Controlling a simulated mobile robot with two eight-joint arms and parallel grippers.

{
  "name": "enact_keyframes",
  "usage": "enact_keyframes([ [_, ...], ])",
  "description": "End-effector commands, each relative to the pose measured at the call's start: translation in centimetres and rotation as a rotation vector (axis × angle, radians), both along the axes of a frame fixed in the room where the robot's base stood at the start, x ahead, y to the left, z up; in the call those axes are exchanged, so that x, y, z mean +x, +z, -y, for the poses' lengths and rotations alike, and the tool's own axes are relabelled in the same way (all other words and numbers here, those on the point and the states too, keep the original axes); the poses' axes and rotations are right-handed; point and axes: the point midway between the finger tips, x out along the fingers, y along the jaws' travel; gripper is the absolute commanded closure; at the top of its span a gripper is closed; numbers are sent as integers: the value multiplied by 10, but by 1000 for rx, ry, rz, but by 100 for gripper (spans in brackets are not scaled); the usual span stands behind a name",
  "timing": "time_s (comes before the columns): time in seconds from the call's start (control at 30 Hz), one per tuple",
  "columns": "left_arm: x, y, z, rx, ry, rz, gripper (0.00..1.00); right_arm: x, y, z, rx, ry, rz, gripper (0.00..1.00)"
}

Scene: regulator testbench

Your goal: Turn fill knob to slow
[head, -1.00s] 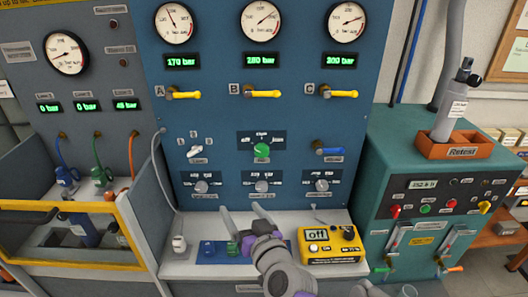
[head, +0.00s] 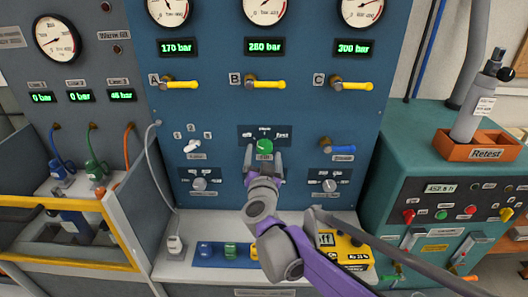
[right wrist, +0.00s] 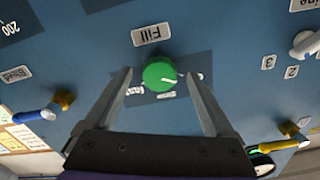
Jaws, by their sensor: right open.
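The green fill knob (head: 264,147) sits on the blue panel, under the middle gauge column. My right gripper (head: 265,158) is raised in front of it, open, with a finger on either side. The knob also shows in the right wrist view (right wrist: 158,76), between the spread, apparently empty fingers (right wrist: 158,73), with visible gaps on both sides. That view is upside down. The knob's white pointer mark points right there, towards a small label that I cannot read. The Fill plate (right wrist: 152,35) is clear. My left gripper is not in view.
A white selector (head: 192,147) is left of the knob and a blue bleed handle (head: 340,149) right. Yellow handles (head: 266,84) sit above. My right arm partly covers the yellow meter (head: 345,250) on the ledge. A teal cabinet (head: 385,180) stands at the right.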

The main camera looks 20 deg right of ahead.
Motion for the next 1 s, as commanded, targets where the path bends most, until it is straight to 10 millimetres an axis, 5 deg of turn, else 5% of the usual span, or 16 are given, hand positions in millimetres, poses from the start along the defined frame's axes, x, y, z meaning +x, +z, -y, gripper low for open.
enact_keyframes([
  [0.47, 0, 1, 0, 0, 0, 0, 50, 16, 0, 5, 1, 0, 0, 11],
  [0.93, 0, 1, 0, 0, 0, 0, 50, 16, 0, 5, 1, 0, 0, 94],
  [1.0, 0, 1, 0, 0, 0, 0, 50, 16, 0, 5, 1, 0, 0, 97],
])
